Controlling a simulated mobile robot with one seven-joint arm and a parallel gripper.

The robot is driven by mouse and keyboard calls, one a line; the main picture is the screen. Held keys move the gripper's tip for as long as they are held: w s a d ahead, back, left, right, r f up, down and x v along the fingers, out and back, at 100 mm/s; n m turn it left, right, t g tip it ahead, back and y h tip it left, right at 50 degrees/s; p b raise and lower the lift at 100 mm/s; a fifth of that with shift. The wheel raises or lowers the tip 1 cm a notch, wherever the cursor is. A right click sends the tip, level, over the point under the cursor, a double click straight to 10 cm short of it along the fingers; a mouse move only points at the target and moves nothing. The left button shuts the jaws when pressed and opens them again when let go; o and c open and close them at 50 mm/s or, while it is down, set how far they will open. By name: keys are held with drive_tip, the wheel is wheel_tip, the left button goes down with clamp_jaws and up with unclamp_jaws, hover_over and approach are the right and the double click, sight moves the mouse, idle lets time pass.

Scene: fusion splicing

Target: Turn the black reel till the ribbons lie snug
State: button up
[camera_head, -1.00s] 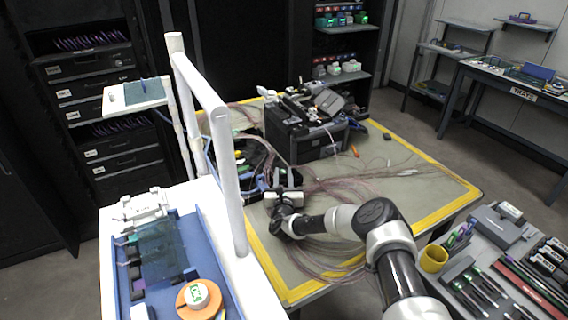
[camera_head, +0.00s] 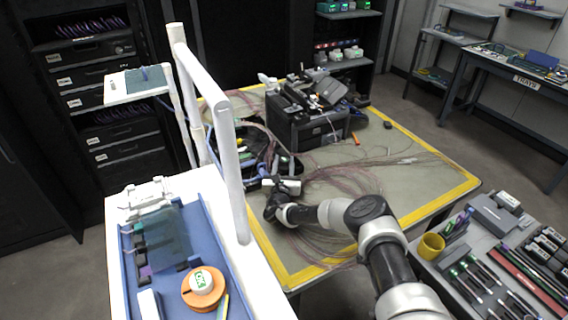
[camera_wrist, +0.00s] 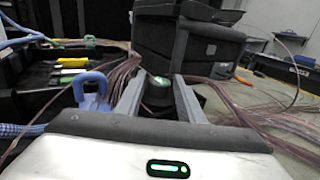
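My gripper (camera_wrist: 160,78) shows in the wrist view as two grey fingers standing apart. A dark round piece with a green top (camera_wrist: 157,92) sits between them; it may be part of the black reel, but I cannot tell, nor whether the fingers press on it. In the head view my gripper (camera_head: 284,172) is low over the table's left side, beside a black open case (camera_head: 256,160). Pinkish ribbons (camera_wrist: 115,85) run loosely past the left finger. More ribbons (camera_head: 345,180) spread in loose loops over the table. The reel is not clearly visible in the head view.
A black box-shaped machine (camera_head: 305,120) stands behind my gripper; it is close in the wrist view (camera_wrist: 190,45). A blue clip-like piece (camera_wrist: 92,90) lies left of the fingers. A white pole frame (camera_head: 222,150) rises at left.

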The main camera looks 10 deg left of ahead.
drive_tip(key=s, duration=0.5)
drive_tip(key=s+p, duration=0.1)
drive_tip(key=s, duration=0.5)
drive_tip(key=s+p, duration=0.1)
drive_tip(key=s, duration=0.5)
drive_tip(key=shift+s+d, duration=0.25)
drive_tip(key=shift+d, duration=0.05)
drive_tip(key=shift+s, duration=0.1)
